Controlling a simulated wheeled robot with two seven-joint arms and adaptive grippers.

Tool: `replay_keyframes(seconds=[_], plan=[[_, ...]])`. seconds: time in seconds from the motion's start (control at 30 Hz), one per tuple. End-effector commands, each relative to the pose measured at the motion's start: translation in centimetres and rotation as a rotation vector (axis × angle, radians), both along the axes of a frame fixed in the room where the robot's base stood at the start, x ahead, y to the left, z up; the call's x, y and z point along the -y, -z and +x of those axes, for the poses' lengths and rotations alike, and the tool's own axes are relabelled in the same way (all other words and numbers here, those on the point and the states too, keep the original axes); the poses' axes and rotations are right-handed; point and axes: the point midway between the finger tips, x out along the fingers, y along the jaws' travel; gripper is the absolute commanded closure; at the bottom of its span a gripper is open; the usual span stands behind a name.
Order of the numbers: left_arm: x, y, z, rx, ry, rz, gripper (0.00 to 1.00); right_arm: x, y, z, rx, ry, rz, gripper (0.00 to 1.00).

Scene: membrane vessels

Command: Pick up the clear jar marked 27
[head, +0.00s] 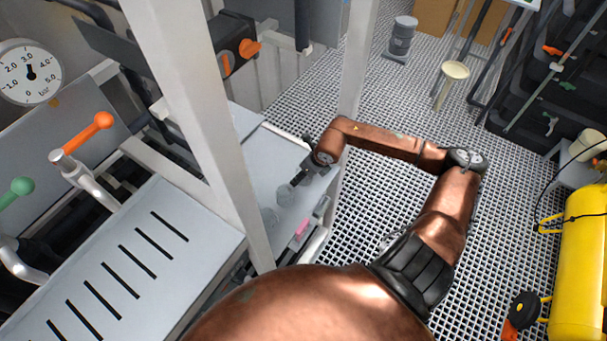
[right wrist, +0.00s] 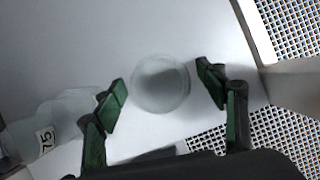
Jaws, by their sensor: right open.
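A clear round jar (right wrist: 160,84) stands on the pale shelf between the two green-padded fingers of my right gripper (right wrist: 163,90), seen from above. A gap shows on each side of it, and no label on it is visible. In the head view this clear jar (head: 285,196) is just below my right gripper (head: 295,181), which is open and empty. A second clear jar (right wrist: 28,140) lies to the left in the right wrist view, with a label that seems to read 75. No mark 27 is readable. My left gripper is out of view.
The shelf (head: 258,174) is flanked by white frame posts (head: 196,110), with one post close to my right arm. A pink object (head: 302,227) lies near the shelf's front edge. A slotted panel (head: 130,265) is at left. Grating floor (head: 370,215) lies beyond the shelf.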

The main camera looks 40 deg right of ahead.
Motion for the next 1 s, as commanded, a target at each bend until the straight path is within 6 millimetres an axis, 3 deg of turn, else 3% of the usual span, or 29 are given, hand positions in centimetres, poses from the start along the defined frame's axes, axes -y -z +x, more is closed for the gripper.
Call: replay_keyframes(seconds=[0.2, 0.33, 0.7, 1.0], plan=[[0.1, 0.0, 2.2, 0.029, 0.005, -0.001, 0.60, 0.0, 0.7, 0.3, 0.002, 0.000, -0.001, 0.34], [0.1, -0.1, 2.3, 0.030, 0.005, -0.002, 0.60, 0.0, 0.6, 0.2, 0.001, 0.000, -0.001, 0.36], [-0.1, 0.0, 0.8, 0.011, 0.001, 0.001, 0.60, 0.0, 0.6, 0.2, 0.001, 0.001, 0.000, 0.61], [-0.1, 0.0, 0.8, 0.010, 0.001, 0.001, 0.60, 0.0, 0.6, 0.2, 0.001, 0.001, 0.000, 0.80]])
